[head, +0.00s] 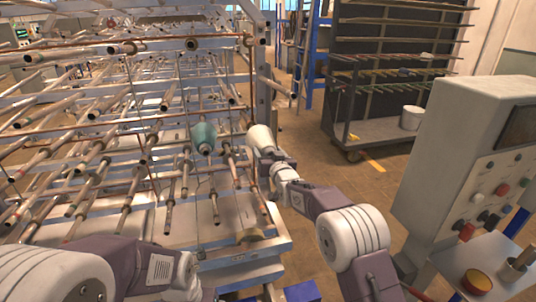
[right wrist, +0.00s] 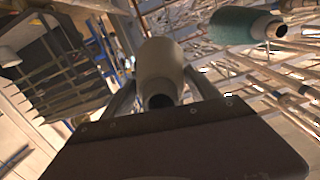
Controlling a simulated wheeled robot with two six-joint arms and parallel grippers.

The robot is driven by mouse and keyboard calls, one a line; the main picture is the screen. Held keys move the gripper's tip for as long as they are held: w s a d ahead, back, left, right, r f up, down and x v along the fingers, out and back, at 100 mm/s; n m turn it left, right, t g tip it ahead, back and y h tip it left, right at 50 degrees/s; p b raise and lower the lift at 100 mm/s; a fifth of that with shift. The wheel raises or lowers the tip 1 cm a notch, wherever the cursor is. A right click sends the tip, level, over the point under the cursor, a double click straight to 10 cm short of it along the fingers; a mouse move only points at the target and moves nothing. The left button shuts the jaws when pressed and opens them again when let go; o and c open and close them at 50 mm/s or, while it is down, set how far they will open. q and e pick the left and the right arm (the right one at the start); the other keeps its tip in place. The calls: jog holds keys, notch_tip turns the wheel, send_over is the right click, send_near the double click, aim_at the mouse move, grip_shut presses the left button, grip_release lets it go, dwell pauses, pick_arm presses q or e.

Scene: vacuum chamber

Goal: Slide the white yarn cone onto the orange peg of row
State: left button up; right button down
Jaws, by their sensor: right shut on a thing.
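The white yarn cone (head: 261,136) is held in my right gripper (head: 268,154), at the right side of the peg rack. In the right wrist view the cone (right wrist: 158,62) sits between the two fingers of the gripper (right wrist: 160,85), its dark open end facing the camera. The cone appears apart from the pegs, though the head view does not settle the depth. Many pegs with brownish tips stick out of the rack (head: 240,245); I cannot single out an orange one. My left arm shows at the lower left, but its gripper is not visible.
A teal yarn cone (head: 203,137) sits on a peg just left of the white cone; it also shows in the right wrist view (right wrist: 240,26). A grey control cabinet (head: 450,150) stands at right. A dark shelf cart (head: 390,75) stands behind. Open floor (head: 300,145) lies between.

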dwell(0.5)
jog(key=shift+r+b, duration=0.1)
jog(key=shift+b, duration=0.25)
dwell(0.3)
dwell(0.4)
jog(key=shift+w+a, duration=0.1)
jog(key=shift+w, duration=0.1)
jog(key=shift+p+x, duration=1.95)
jog(key=shift+x, duration=0.3)
jog(key=shift+w, duration=0.1)
